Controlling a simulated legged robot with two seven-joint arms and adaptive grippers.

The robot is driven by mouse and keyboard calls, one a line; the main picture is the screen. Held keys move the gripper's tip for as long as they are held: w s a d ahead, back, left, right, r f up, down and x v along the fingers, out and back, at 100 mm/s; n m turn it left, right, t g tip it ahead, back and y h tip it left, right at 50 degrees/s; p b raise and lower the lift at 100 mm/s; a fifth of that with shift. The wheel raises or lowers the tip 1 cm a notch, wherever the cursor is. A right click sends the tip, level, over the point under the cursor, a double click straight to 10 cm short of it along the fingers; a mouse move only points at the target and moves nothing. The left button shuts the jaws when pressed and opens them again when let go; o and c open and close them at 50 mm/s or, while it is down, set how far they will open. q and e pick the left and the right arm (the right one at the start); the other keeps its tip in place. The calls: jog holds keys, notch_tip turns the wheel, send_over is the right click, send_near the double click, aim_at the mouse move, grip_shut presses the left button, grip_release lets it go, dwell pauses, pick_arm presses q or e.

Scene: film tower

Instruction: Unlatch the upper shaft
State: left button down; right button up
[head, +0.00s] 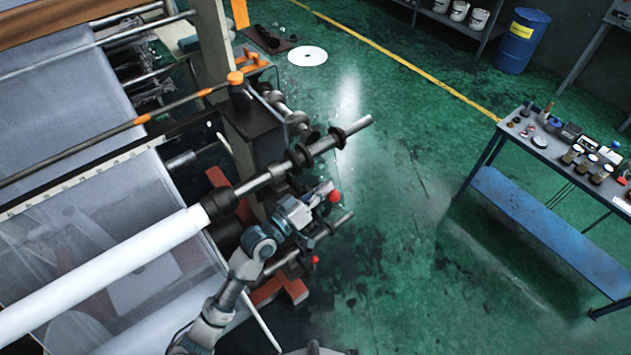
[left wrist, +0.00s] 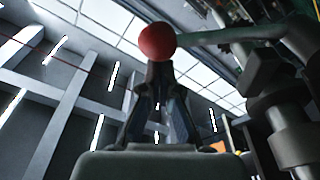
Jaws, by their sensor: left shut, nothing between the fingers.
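The upper shaft (head: 273,174) is a metal bar with dark collars, running from the white roll (head: 110,272) at lower left to a free end at upper right. A red ball knob (head: 334,196) sits just below it. In the left wrist view the red knob (left wrist: 157,41) is on the end of a thin lever (left wrist: 225,35) running right. My left gripper (head: 325,189) is beside the knob, under the shaft. Its fingers (left wrist: 159,72) are shut and empty, with the tips right at the knob; I cannot tell whether they touch. My right gripper is not in view.
A lower shaft (head: 335,223) with a smaller red knob (head: 315,259) lies below my gripper. The machine frame (head: 262,130) stands close behind. A blue workbench (head: 545,220) with small items is at right. The green floor between is clear.

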pick_arm(q)
jog(key=s+d+f+m+g+h+b, duration=0.1)
jog(key=s+d+f+m+b, duration=0.2)
jog(key=f+m, duration=0.3)
jog(key=s+m, duration=0.1)
jog(key=m, duration=0.2)
jog(key=shift+s+d+f+g+b, duration=0.2)
jog(key=shift+f+g+b, duration=0.1)
jog(key=shift+f+b, duration=0.05)
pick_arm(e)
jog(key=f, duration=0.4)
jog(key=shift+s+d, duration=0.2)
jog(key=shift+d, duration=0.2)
